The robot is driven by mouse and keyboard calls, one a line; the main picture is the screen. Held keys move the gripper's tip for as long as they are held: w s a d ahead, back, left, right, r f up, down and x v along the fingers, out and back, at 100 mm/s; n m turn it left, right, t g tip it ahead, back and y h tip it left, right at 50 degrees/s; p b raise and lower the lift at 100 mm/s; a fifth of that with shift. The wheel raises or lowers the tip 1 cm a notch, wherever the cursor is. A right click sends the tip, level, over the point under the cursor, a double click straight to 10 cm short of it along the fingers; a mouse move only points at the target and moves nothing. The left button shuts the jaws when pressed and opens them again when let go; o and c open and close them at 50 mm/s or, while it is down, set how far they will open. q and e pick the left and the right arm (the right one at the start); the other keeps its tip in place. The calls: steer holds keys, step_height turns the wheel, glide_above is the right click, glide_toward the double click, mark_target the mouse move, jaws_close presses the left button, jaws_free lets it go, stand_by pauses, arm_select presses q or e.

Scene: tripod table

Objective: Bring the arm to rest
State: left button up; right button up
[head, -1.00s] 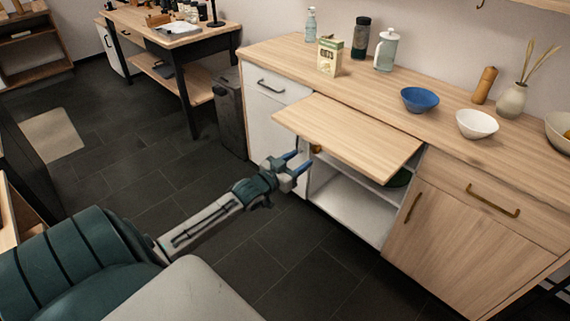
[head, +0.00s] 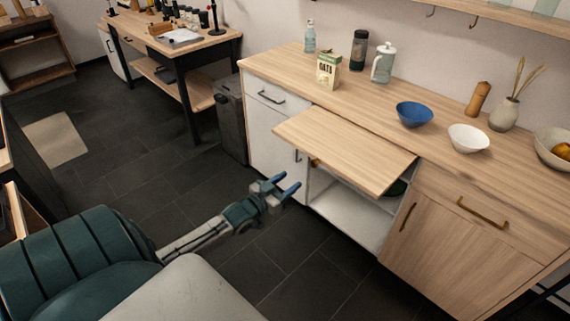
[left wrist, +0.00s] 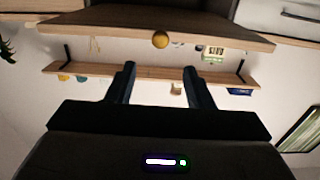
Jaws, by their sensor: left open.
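My left gripper (head: 285,187) is open and empty in the head view. It hangs over the dark floor, in front of the sideboard and apart from it. Its two blue-tipped fingers point toward the open cabinet below a pulled-out wooden board (head: 345,148). In the left wrist view the two dark fingers of my left gripper (left wrist: 158,82) stand apart with nothing between them. A round brass knob (left wrist: 160,40) shows above them on a wooden edge. My right gripper is not in any view.
The sideboard top (head: 300,62) holds a blue bowl (head: 414,114), a white bowl (head: 468,138), a carton (head: 328,70) and several vessels. The board juts out over the open compartment. A dark bin (head: 231,118) stands left of the sideboard.

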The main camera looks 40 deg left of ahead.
arm_select(q)
steer(key=shift+s, duration=0.3)
steer(key=shift+a+f, duration=0.1)
stand_by(0.3)
steer(key=s+f+n+g+y, duration=0.15)
steer(key=s+f+g, duration=0.45)
steer(key=f, duration=1)
steer(key=s+f+g+y, duration=0.2)
steer(key=s+f, duration=0.7)
steer(key=f, duration=0.7)
steer(key=s+d+f+g, duration=0.3)
steer(key=s+f, duration=0.3)
steer(key=s, duration=0.4)
steer(key=s+d+f+g, duration=0.3)
steer(key=s+d+f, duration=0.2)
steer(key=s, duration=0.5)
steer(key=s+d+f+g+h, duration=0.1)
steer(key=s+d+f, duration=0.3)
steer(key=s+f, duration=0.4)
steer(key=s+m+g, duration=0.1)
steer(key=s, duration=0.2)
steer(key=shift+d+g, duration=0.35)
steer(key=shift+g, duration=0.05)
